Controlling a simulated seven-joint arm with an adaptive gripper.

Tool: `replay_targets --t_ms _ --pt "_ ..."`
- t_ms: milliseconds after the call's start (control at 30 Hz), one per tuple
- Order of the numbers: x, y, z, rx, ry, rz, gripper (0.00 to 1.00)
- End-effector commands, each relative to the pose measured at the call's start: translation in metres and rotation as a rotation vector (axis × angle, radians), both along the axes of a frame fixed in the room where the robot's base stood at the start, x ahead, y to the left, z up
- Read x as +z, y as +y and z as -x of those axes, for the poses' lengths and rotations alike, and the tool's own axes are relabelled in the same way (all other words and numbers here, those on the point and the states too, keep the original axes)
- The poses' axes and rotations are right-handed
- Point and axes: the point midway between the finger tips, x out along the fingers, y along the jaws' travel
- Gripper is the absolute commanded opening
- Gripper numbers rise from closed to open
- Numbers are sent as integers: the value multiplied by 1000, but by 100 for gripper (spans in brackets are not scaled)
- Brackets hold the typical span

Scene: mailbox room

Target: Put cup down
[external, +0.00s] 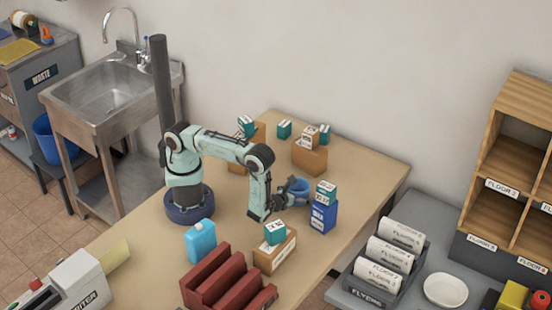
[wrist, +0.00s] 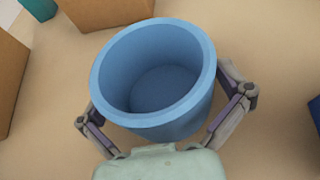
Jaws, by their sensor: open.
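A blue cup (wrist: 155,80) is upright with its open rim toward the camera in the wrist view, and it looks empty. In the external view the cup (external: 298,188) is at my gripper, left of a dark blue box with a teal box on top. My gripper (wrist: 163,112) is open, with one finger on each side of the cup. I cannot tell whether the cup's base rests on the table (external: 170,255), since the gripper partly hides it in the external view.
A dark blue box (external: 322,217) stands close right of the cup. Brown boxes (external: 309,158) with teal boxes stand behind it.

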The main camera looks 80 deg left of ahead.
Motion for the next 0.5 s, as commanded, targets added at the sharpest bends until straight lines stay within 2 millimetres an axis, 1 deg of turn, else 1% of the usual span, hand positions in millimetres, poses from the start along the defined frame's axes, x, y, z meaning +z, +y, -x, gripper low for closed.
replay_targets --t_ms 100,133,167,200,233,267,367,400,500 --pt "0 0 0 0 0 0 100" --pt "0 0 0 0 0 0 97" --pt "0 0 0 0 0 0 87" --pt "0 0 0 0 0 0 75" --pt "0 0 0 0 0 0 66" --pt "0 0 0 0 0 0 60" --pt "0 0 0 0 1 1 60" --pt "0 0 0 0 1 1 56" --pt "0 0 0 0 1 1 56"
